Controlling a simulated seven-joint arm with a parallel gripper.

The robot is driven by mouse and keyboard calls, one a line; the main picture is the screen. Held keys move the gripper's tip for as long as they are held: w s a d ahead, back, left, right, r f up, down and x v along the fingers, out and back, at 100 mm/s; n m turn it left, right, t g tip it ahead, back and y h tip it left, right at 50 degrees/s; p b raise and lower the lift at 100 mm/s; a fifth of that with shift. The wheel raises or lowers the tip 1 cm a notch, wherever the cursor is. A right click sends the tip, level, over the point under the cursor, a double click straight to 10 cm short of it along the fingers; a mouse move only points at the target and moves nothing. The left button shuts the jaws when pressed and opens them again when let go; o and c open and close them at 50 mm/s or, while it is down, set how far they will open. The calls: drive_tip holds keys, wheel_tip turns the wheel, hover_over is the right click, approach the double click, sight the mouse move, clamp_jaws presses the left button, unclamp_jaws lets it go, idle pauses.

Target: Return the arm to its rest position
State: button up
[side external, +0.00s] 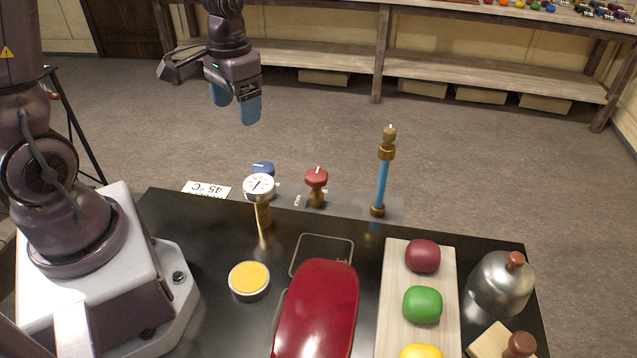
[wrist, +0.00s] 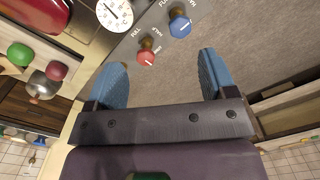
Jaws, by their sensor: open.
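My gripper (side external: 236,106) is raised in the upper left of the side view, above and behind the black worktop (side external: 210,240). Its blue fingers point down, apart from each other, with nothing between them. The wrist view also shows my gripper (wrist: 160,82) with its two blue fingers spread wide and empty. It touches nothing that I can see. My arm's elbow is out of the side view at the top.
On the worktop are a dial gauge (side external: 259,188), red knob (side external: 316,178), blue knob (side external: 263,168), upright blue tube (side external: 381,185), yellow-topped tin (side external: 249,280), red glossy case (side external: 318,310), board (side external: 393,290) with coloured lumps, and metal dome (side external: 502,285). Space around my gripper is clear.

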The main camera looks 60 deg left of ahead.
drive_tip(key=s+d+r+m+t, duration=0.1)
drive_tip(key=s+d+r+t, duration=0.2)
drive_tip(key=s+d+r, duration=0.1)
drive_tip(key=s+d+r+m+t, duration=0.1)
drive_tip(key=s+d+r+t, duration=0.2)
drive_tip(key=s+d+r, duration=0.2)
wheel_tip(320, 180, up, 5)
drive_tip(key=shift+d+f, duration=0.2)
drive_tip(key=shift+d, duration=0.8)
